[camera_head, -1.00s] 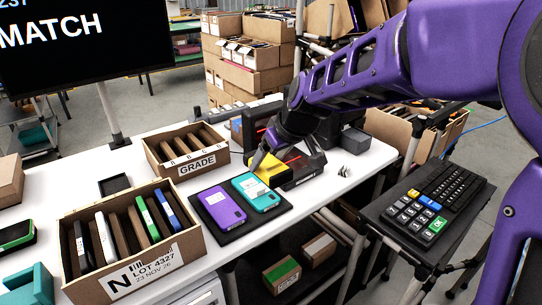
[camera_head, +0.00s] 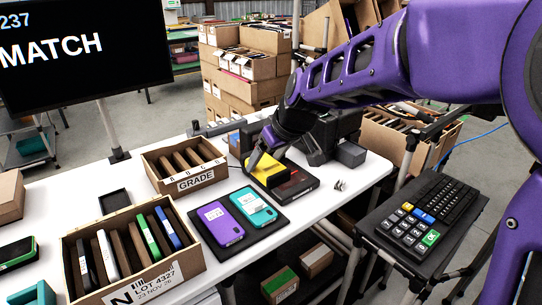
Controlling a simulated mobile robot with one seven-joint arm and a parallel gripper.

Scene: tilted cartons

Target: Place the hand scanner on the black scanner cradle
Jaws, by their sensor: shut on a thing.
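My gripper (camera_head: 255,160) is at the far right of the white table and is shut on the yellow hand scanner (camera_head: 270,173). The scanner is partly hidden by my fingers and wrist. Beneath and to the right of it is the flat black scanner cradle (camera_head: 302,186), with small markings on its front edge. The scanner overlaps the left part of the cradle in this view. I cannot tell whether it rests on the cradle or is held just above it.
A black machine (camera_head: 325,140) stands behind my gripper. A mat with a purple phone (camera_head: 222,220) and a teal phone (camera_head: 254,206) lies in front. The GRADE carton (camera_head: 198,181) and lot carton (camera_head: 150,275) stand left. A keypad (camera_head: 412,228) is at right.

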